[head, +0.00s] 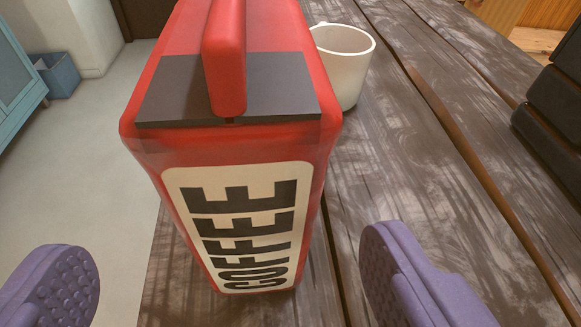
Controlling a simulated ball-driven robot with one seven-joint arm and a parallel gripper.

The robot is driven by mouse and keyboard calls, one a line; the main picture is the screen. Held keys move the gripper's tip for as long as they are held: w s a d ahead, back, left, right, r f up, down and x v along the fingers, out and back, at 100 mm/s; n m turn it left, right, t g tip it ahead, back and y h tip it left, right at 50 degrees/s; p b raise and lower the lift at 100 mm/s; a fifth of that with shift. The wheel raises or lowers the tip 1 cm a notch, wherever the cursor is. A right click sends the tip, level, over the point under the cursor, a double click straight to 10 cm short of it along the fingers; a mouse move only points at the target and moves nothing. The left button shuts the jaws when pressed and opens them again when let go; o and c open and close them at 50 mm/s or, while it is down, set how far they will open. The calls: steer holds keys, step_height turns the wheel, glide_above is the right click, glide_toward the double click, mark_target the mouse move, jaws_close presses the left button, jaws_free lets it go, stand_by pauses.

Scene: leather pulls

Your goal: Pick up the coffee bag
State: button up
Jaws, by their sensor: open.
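The coffee bag (150,167) is red, with a dark grey band near its top and a cream label reading COFFEE in black. It stands upright on the dark wooden table (430,190), close to the table's left edge. My gripper (215,275) has two purple padded fingers, one at the lower left and one at the lower right. The fingers are wide apart and empty. The bag stands ahead of them, its label in line with the gap between them. I cannot tell exactly how far it is from the fingertips.
A white mug (343,70) stands just behind the bag on its right, partly hidden by it. A black ridged object (555,105) is at the right edge. The table between them is clear. Beyond the table's left edge is pale floor (85,165), with a blue bin (58,75).

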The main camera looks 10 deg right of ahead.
steer(key=b+x, duration=0.1)
steer(key=x, duration=0.1)
steer(key=b+x, duration=0.1)
steer(key=x, duration=0.4)
steer(key=shift+w+d+f+b, duration=0.25)
steer(key=shift+w+d+b, duration=0.05)
steer(key=shift+w+b, duration=0.1)
steer(key=shift+s, duration=0.1)
steer(key=shift+f, duration=0.1)
steer(key=c, duration=1.2)
